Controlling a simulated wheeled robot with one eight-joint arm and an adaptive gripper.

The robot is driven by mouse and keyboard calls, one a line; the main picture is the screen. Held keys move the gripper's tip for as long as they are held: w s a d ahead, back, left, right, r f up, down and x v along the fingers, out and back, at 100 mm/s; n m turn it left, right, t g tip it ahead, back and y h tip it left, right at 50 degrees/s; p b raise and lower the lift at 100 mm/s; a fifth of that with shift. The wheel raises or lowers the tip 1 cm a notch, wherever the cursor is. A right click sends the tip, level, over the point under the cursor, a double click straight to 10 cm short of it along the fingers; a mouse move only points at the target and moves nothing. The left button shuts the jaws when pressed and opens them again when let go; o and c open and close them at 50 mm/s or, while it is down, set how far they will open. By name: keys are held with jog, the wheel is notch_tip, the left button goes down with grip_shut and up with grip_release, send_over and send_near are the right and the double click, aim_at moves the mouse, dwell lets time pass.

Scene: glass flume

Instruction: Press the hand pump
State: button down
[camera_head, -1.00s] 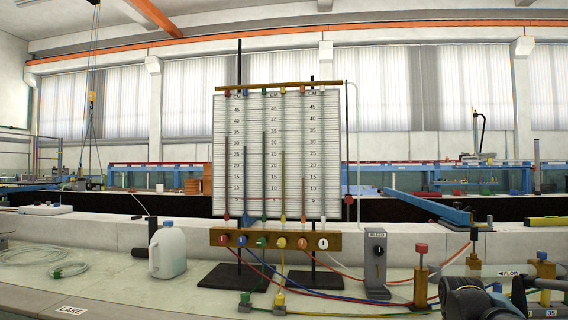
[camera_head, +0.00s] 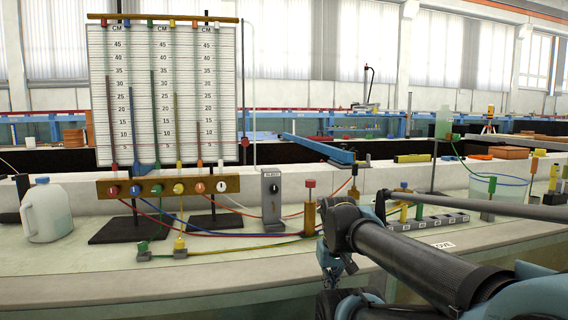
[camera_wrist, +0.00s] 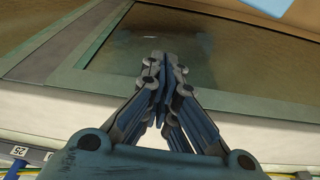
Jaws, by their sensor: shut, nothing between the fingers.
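In the head view, a brass-coloured upright post with a red knob (camera_head: 309,208) stands on the bench right of the grey box; it looks like the hand pump, though no label on it is readable. My arm reaches in from the lower right, close to the right of this post. My gripper (camera_wrist: 160,62) shows in the wrist view, with its fingers together and nothing between them. It is over a glass-like panel with a pale frame (camera_wrist: 125,50). The pump does not show in the wrist view, and I cannot make out the fingertips in the head view.
A manometer board (camera_head: 165,95) with coloured tubes stands left, above a wooden valve bar (camera_head: 168,187). A grey box (camera_head: 271,195) and a white jug (camera_head: 46,210) stand on the bench. A labelled grey strip (camera_head: 430,221) and a bucket (camera_head: 497,187) are right. Hoses cross the bench.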

jog(key=w+r+n+g, duration=0.1)
jog(key=w+r+n, duration=0.4)
jog(key=w+r, duration=0.55)
jog(key=w+r+n, duration=0.4)
jog(key=w+r, duration=0.3)
jog(key=r, duration=0.6)
notch_tip(320, 180, up, 15)
jog(key=n+g, duration=0.1)
jog(key=n, duration=0.9)
send_over(307, 185)
jog(key=w, duration=0.1)
jog(key=shift+d+r, duration=0.1)
jog(key=shift+r, duration=0.1)
notch_tip(307, 185, down, 14)
jog(key=shift+f, duration=0.1)
jog(key=shift+f, duration=2.5)
notch_tip(307, 185, up, 14)
